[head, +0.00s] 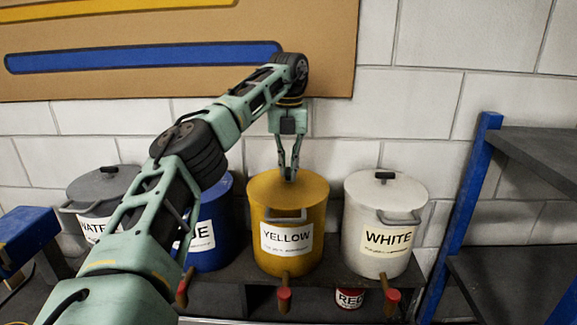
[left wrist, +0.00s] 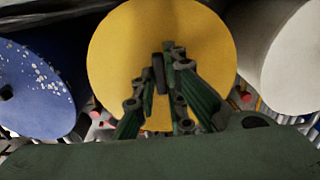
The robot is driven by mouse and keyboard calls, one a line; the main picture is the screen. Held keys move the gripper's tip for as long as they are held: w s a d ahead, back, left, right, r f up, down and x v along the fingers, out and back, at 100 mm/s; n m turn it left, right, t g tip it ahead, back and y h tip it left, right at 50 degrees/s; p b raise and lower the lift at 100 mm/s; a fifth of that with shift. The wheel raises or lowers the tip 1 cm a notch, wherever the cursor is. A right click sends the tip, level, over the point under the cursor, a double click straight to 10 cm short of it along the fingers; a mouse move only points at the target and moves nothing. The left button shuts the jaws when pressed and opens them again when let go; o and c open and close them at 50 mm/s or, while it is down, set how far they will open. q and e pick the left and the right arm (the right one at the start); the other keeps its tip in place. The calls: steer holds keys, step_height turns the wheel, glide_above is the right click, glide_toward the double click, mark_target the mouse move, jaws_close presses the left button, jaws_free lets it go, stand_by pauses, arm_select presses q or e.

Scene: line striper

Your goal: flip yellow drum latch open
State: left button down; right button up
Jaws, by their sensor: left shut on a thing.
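The yellow drum (head: 316,212) stands upright in the middle of the shelf, with a white YELLOW label and a grey front handle (head: 287,217). My left gripper (head: 289,177) points down at the top of its lid. In the left wrist view, the gripper (left wrist: 165,85) is over the round yellow lid (left wrist: 118,50). Its fingers are shut on a small dark latch (left wrist: 158,68) on the lid. In the head view the fingers mostly hide this latch. The lid looks flat and seated on the drum. My right gripper is not in view.
A white drum (head: 360,210) stands close on the right and a blue drum (head: 210,258) close on the left, partly behind my arm. A grey WATER drum (head: 105,185) is farther left. Red-handled taps stick out in front. A blue-framed rack (head: 474,190) stands at right.

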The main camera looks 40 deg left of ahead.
mark_target(289, 171)
arm_select(q)
steer(key=shift+r, duration=0.1)
steer(key=c, duration=1.8)
jaws_free()
step_height(289, 171, up, 7)
steer(key=shift+w+f, duration=0.1)
steer(key=shift+r, duration=0.25)
